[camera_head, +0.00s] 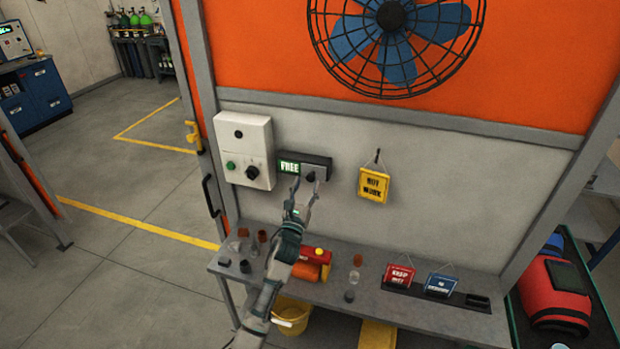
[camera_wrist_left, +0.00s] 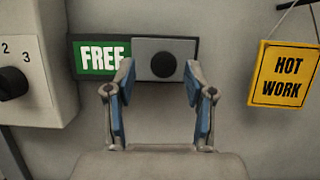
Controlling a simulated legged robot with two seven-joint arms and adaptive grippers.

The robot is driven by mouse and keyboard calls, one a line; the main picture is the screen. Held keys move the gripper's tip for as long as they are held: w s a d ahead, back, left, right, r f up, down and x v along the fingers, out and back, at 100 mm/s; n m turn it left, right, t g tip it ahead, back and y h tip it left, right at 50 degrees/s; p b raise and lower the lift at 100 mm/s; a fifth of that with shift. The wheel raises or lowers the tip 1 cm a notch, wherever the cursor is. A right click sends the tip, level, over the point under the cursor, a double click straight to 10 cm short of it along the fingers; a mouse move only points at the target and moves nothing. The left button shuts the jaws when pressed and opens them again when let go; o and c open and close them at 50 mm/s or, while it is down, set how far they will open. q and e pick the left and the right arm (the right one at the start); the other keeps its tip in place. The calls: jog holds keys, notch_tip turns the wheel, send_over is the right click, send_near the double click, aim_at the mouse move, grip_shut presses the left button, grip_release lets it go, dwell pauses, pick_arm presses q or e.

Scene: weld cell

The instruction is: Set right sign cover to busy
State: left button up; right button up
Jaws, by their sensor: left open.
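The sign (camera_head: 304,163) is a dark box on the grey wall with a green panel reading FREE at its left. In the left wrist view the FREE panel (camera_wrist_left: 97,57) shows beside a grey sliding cover (camera_wrist_left: 185,62) with a round dark knob (camera_wrist_left: 163,65). The cover sits over the right part of the sign. My left gripper (camera_head: 304,184) is open just in front of the sign. In the left wrist view its two fingers (camera_wrist_left: 157,90) stand apart, left and right of the knob and below it, with nothing between them. My right gripper is not in view.
A white control box (camera_head: 244,150) stands close left of the sign. A yellow HOT WORK sign (camera_head: 373,184) hangs to its right. Below, a grey bench (camera_head: 378,300) holds cups, a red-orange item (camera_head: 312,262), and red (camera_head: 398,276) and blue (camera_head: 440,284) signs. A caged fan (camera_head: 395,40) is above.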

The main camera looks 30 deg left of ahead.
pick_arm(q)
jog(key=shift+d+x, duration=0.25)
jog(key=shift+x, duration=0.85)
jog(key=shift+d, duration=0.2)
jog(key=shift+d+r, duration=0.1)
jog(key=shift+d, duration=0.05)
jog(key=c, duration=0.4)
jog(key=shift+s, duration=0.1)
grip_shut()
jog(key=shift+a, duration=0.6)
jog(key=a, duration=0.2)
jog(key=s+a, duration=0.1)
jog(key=a, duration=0.3)
jog(key=s+a, duration=0.1)
jog(key=a, duration=0.1)
jog(key=shift+o, duration=2)
grip_release()
jog(key=shift+w+a, duration=0.15)
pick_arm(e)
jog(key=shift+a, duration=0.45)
pick_arm(q)
jog(key=shift+a, duration=0.1)
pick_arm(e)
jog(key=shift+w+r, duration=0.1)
